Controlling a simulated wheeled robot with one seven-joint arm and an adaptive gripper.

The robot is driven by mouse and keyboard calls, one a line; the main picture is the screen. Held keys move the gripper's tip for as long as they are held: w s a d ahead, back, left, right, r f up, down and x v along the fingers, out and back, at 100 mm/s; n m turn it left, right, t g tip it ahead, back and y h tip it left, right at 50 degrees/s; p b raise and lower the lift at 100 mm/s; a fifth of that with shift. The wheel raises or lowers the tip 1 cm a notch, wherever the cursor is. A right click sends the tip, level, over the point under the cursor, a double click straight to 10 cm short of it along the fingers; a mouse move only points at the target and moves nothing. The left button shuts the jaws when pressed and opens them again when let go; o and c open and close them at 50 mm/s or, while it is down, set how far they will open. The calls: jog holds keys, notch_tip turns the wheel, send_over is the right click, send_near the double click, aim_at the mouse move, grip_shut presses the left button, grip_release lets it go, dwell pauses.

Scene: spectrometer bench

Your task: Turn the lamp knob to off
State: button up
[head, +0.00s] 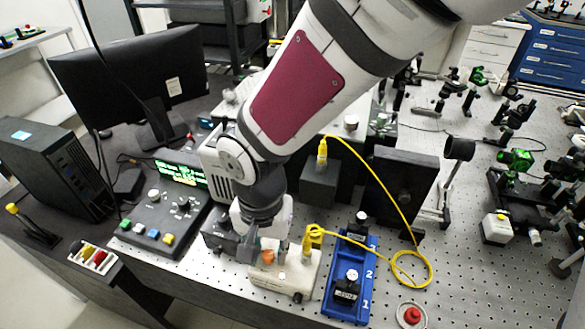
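My arm reaches down from the top, and my gripper (247,246) is low over the bench, by a dark box and a cream box (288,272). An orange round part (268,257) sits on the cream box, just right of my gripper. My wrist hides much of this area, so I cannot tell whether the fingers touch anything or are open. No knob is readably labelled as the lamp knob. A black control box (150,222) left of my gripper carries round knobs (154,195), coloured buttons and a lit green display (181,174).
A yellow cable (375,184) loops over the perforated bench to the cream box. A blue tray (335,303) marked 1 and 2 holds black parts. A black upright panel (404,185) and a red button (412,315) stand to the right. A monitor (130,80) is behind left.

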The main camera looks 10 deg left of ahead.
grip_shut()
jog(key=shift+n, duration=0.4)
jog(key=n, duration=0.8)
jog(key=shift+p, duration=0.4)
jog(key=n, duration=0.5)
jog(key=shift+n+p, duration=0.3)
jog(key=shift+n, duration=0.1)
jog(key=n, duration=0.5)
jog(key=shift+p, duration=0.4)
jog(key=shift+n, duration=0.3)
